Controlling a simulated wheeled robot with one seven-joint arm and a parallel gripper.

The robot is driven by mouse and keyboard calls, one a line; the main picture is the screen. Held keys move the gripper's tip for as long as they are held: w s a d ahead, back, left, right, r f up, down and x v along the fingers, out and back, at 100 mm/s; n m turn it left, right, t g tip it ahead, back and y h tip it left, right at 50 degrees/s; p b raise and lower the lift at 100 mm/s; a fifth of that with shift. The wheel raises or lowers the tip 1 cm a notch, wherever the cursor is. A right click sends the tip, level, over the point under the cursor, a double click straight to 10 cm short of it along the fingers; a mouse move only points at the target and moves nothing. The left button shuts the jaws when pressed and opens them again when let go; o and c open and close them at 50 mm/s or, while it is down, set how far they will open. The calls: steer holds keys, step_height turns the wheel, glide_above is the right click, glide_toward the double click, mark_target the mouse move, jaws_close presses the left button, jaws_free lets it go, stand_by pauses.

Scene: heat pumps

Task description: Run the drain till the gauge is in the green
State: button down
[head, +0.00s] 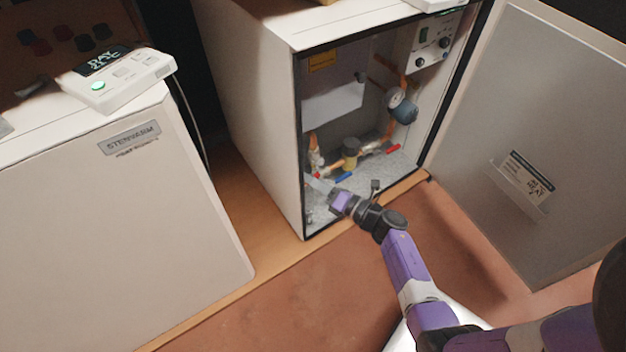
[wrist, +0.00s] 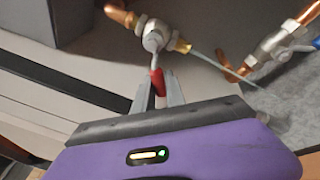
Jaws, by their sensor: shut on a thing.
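The heat pump cabinet (head: 300,28) stands open. The round gauge (head: 396,98) sits on the pipework inside at right; its needle and green zone are too small to read. At the lower left inside is a drain valve (head: 314,155), also in the wrist view (wrist: 153,38), with a red lever (wrist: 157,82) and a brass outlet (wrist: 184,46). My gripper (head: 319,186) reaches into the cabinet bottom. In the wrist view my gripper (wrist: 160,98) is shut on the red lever. A thin pale line runs from the outlet; I cannot tell whether it is water.
A blue-handled valve (head: 343,177) and a red-handled one (head: 393,149) are nearby. The open door (head: 530,120) stands at right. A second cabinet (head: 110,220) with a white control box (head: 118,82) is at left. The floor in front is clear.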

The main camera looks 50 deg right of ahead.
steer(key=m, duration=0.2)
steer(key=r+m+t, duration=0.1)
steer(key=shift+w+a+r+m, duration=0.1)
steer(key=shift+a+r+m, duration=0.1)
steer(key=shift+a+m, duration=0.2)
steer(key=shift+a+r+m+t+h+b, duration=0.15)
steer(key=shift+r+m+t+h, duration=0.2)
steer(key=shift+m, duration=0.7)
steer(key=shift+d+r+m+t+h+b, duration=0.15)
steer(key=shift+r+m+t+h, duration=0.2)
steer(key=shift+m, duration=0.7)
steer(key=shift+r, duration=0.1)
steer(key=c, duration=1.4)
jaws_free()
steer(key=shift+a, duration=0.1)
steer(key=shift+p+v, duration=0.75)
steer(key=shift+v, duration=3.15)
